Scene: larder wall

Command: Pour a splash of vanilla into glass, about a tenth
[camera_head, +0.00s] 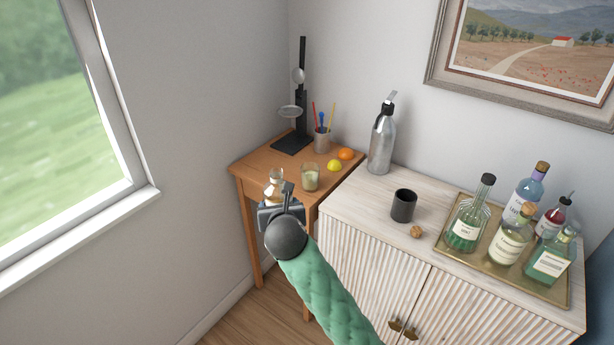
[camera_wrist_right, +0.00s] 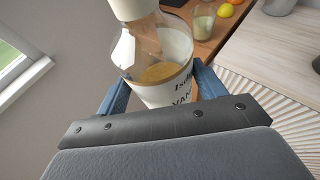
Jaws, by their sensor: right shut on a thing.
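The vanilla bottle (camera_head: 275,182) is clear, with amber liquid and a white label; in the right wrist view (camera_wrist_right: 168,93) the label's letters partly show. My right gripper (camera_head: 281,205) is shut on it, with one blue finger on each side in the wrist view (camera_wrist_right: 160,85). The bottle looks roughly upright in the head view, near the small table's front edge; its height above the table is hard to tell. The glass (camera_head: 310,178) stands on the table just right of the bottle, apart from it, holding pale liquid. It also shows in the wrist view (camera_wrist_right: 203,23). My left gripper is out of view.
On the wooden table (camera_head: 262,161) are a black stand (camera_head: 301,110), a pen cup (camera_head: 322,141), a lemon (camera_head: 334,165) and an orange (camera_head: 346,154). The white cabinet holds a steel bottle (camera_head: 382,143), a dark cup (camera_head: 403,206) and a tray (camera_head: 448,248) of several bottles.

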